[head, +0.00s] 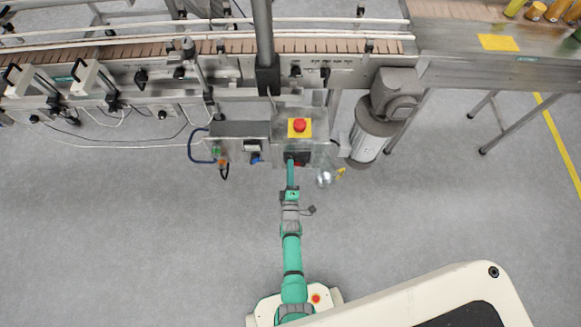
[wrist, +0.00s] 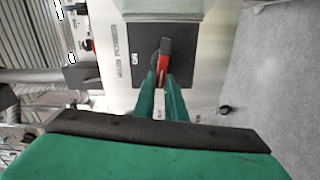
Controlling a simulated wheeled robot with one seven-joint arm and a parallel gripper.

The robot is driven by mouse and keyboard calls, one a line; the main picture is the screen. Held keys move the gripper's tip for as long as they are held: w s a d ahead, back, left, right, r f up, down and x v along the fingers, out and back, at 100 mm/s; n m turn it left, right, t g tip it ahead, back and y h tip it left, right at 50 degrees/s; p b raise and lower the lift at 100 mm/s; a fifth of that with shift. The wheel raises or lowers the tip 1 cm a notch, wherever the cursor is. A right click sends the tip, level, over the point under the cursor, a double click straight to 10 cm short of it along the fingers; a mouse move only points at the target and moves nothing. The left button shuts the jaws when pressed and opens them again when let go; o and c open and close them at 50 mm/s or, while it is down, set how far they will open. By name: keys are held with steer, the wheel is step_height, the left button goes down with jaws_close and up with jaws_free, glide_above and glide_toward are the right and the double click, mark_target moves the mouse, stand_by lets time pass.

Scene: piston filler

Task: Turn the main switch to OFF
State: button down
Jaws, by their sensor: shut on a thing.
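The main switch is a red and dark handle (wrist: 163,66) on a black square plate (wrist: 187,50) in the wrist view. An "ON" mark shows on the plate to the left of the handle. My gripper (wrist: 162,78) has its two green fingers on either side of the handle, shut on it. In the head view my gripper (head: 291,163) reaches the black plate (head: 302,158) on the front of the control box. The fingers cover part of the handle, and its exact angle is hard to tell.
A red emergency stop on a yellow plate (head: 299,127) sits on top of the box. A motor (head: 372,128) stands to the right. Cables and blue fittings (head: 255,159) are to the left. The conveyor (head: 180,50) runs behind. The floor in front is clear.

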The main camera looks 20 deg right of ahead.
steer(key=shift+s+d+f+n, duration=0.15)
steer(key=shift+s+f+n, duration=0.1)
steer(key=shift+f+n, duration=0.35)
steer(key=shift+r, duration=0.15)
steer(key=c, duration=1.8)
jaws_free()
steer(key=shift+w+r+n, duration=0.1)
steer(key=shift+r+n, duration=0.05)
steer(key=shift+n, duration=0.15)
steer(key=v, duration=1.1)
